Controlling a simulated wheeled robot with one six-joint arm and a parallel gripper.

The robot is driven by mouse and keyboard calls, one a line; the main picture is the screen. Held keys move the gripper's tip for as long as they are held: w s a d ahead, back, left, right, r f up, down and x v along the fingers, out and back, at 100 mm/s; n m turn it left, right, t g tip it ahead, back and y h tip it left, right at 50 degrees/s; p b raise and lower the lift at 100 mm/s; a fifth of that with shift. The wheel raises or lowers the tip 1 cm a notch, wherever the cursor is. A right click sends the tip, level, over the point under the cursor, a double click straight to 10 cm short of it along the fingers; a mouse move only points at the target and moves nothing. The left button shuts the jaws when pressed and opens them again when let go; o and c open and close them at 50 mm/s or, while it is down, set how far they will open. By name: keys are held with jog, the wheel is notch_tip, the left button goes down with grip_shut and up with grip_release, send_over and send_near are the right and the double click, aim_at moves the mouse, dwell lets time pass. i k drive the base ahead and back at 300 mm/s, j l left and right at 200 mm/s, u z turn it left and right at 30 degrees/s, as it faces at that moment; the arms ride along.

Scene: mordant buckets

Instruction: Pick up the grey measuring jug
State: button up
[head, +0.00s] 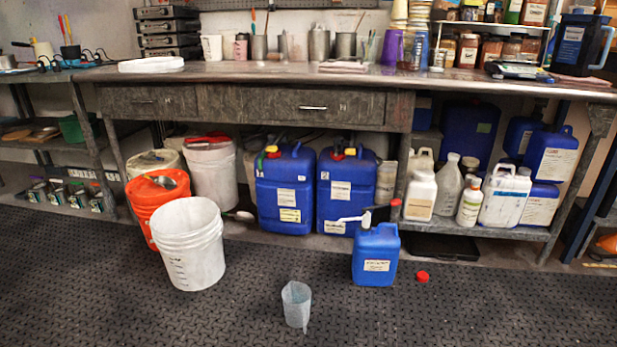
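The grey measuring jug (297,306) stands upright on the dark floor mat, near the bottom middle of the head view. It is a small, translucent grey jug with its open mouth facing up, and it looks empty, though its inside is only partly visible. Nothing touches it. My gripper is not in view.
A white bucket (190,245) stands left of the jug, with an orange bucket (150,205) behind it. A blue canister (376,258) with a pump stands behind right, a red cap (422,277) beside it. The workbench (300,73) is behind. The mat (500,310) is clear at right.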

aim_at(296, 296)
jog(key=i+u, duration=0.1)
jog(key=i, duration=0.4)
jog(key=i+l+u, duration=0.15)
jog(key=i, duration=0.35)
jog(key=i+l+u, duration=0.1)
jog(key=i, duration=0.35)
